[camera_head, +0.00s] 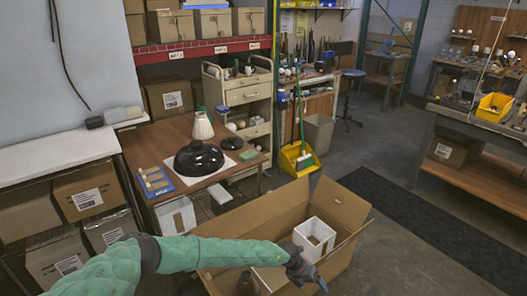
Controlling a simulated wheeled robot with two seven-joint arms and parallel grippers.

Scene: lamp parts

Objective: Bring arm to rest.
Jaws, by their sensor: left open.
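My left arm, in a green padded sleeve, comes in from the lower left of the head view. Its dark gripper (308,277) is over the open cardboard box (262,212), just below the white box in the picture. I see nothing held in it. On the wooden table (175,137) lie a large black dome shade (199,159) on a white sheet, a black disc (232,143), a white cone-shaped shade (203,126) and a blue tray (154,182) with small parts. My right gripper is not in view.
The cardboard box holds a white box (314,239) and a dark brown bottle-like thing (247,284). A yellow dustpan with a green broom (299,158) stands behind it. A cart (245,95) stands behind the table. Floor to the right is clear, with a dark mat (430,225).

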